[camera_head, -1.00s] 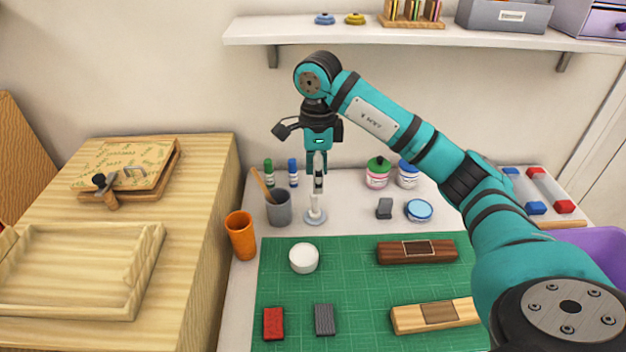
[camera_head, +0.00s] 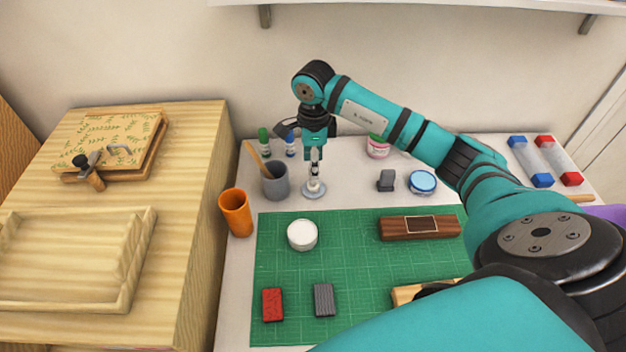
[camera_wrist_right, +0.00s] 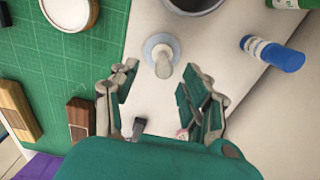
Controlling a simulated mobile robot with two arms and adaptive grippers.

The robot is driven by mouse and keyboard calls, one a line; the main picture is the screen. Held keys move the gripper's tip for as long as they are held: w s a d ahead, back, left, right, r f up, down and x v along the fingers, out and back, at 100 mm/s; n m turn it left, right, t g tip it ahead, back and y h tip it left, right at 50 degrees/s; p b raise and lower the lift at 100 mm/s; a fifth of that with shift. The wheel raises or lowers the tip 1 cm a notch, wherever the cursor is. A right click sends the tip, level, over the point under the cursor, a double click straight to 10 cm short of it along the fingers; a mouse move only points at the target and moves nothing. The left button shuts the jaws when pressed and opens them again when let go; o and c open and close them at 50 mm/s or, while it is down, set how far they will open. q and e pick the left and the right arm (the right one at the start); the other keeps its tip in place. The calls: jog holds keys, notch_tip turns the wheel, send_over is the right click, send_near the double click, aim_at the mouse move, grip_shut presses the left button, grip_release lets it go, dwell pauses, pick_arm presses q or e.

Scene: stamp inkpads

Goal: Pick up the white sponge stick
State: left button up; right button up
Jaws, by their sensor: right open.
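The white sponge stick (camera_head: 314,188) stands upright on a round pale base at the back of the white table, right of the grey cup. My right gripper (camera_head: 314,153) points down directly over it, its fingers around or just above the stick's top. In the right wrist view, the stick (camera_wrist_right: 163,66) shows from above between the open fingers of my right gripper (camera_wrist_right: 161,78), with gaps on both sides. I cannot tell how far down the fingers reach. My left gripper is out of view.
A grey cup (camera_head: 275,186) with a wooden handle stands close left of the stick, with green and blue bottles (camera_head: 290,146) behind. A grey block (camera_head: 386,181) and a blue-lidded tin (camera_head: 423,183) stand to the right. A white round pot (camera_head: 302,236) is on the green mat (camera_head: 360,275).

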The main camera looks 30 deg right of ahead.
jog(key=shift+w+f+p, duration=0.2)
jog(key=shift+f+p, duration=0.4)
jog(key=shift+f, duration=2.35)
grip_shut()
